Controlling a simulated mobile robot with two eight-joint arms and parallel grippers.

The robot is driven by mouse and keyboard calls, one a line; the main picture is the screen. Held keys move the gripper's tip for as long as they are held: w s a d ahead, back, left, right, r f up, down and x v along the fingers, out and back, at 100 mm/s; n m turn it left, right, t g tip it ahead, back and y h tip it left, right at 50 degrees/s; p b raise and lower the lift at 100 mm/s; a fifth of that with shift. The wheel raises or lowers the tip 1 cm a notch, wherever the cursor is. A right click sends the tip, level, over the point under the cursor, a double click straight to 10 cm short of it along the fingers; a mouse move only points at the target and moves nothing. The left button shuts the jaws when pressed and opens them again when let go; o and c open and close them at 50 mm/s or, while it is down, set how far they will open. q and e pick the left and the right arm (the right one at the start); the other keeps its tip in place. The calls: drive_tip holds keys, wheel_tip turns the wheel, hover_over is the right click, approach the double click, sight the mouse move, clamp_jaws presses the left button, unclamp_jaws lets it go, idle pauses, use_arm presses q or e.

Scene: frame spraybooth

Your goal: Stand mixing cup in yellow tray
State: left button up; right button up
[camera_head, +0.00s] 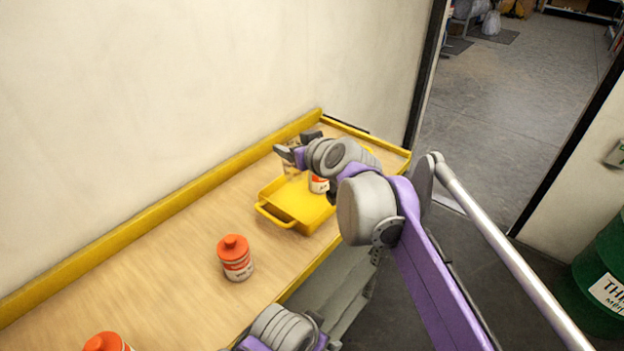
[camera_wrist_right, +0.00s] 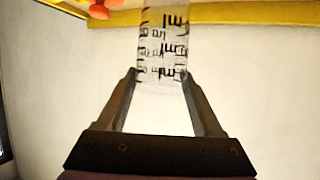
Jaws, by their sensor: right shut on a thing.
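The mixing cup is a clear cylinder with black graduation marks; it fills the gap between the fingers in the right wrist view (camera_wrist_right: 162,45). My right gripper (camera_wrist_right: 160,78) is shut on it. In the head view the right gripper (camera_head: 288,154) is over the far left part of the yellow tray (camera_head: 292,212). The cup (camera_head: 291,171) shows faintly below the fingers there. Whether its base touches the tray cannot be told. The gripper and arm hide the tray's far right part. My left gripper is not in view.
A white jar with orange markings (camera_head: 318,184) is at the tray, partly hidden by my right arm. An orange-capped jar (camera_head: 235,260) stands on the wooden bench nearer me, another (camera_head: 107,343) at the bottom edge. A yellow rail (camera_head: 165,207) runs along the wall.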

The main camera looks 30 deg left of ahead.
sight(299, 182)
drive_tip(key=shift+a, duration=0.15)
drive_tip(key=shift+f, duration=0.3)
wheel_tip(299, 182, down, 9)
drive_tip(key=shift+f+b, duration=0.1)
drive_tip(key=shift+b, duration=0.3)
drive_tip(key=shift+f, duration=0.1)
drive_tip(key=o, duration=1.3)
drive_tip(key=shift+r, duration=0.2)
drive_tip(key=v, duration=1.2)
drive_tip(key=shift+s+f, duration=0.1)
drive_tip(key=shift+f, duration=0.05)
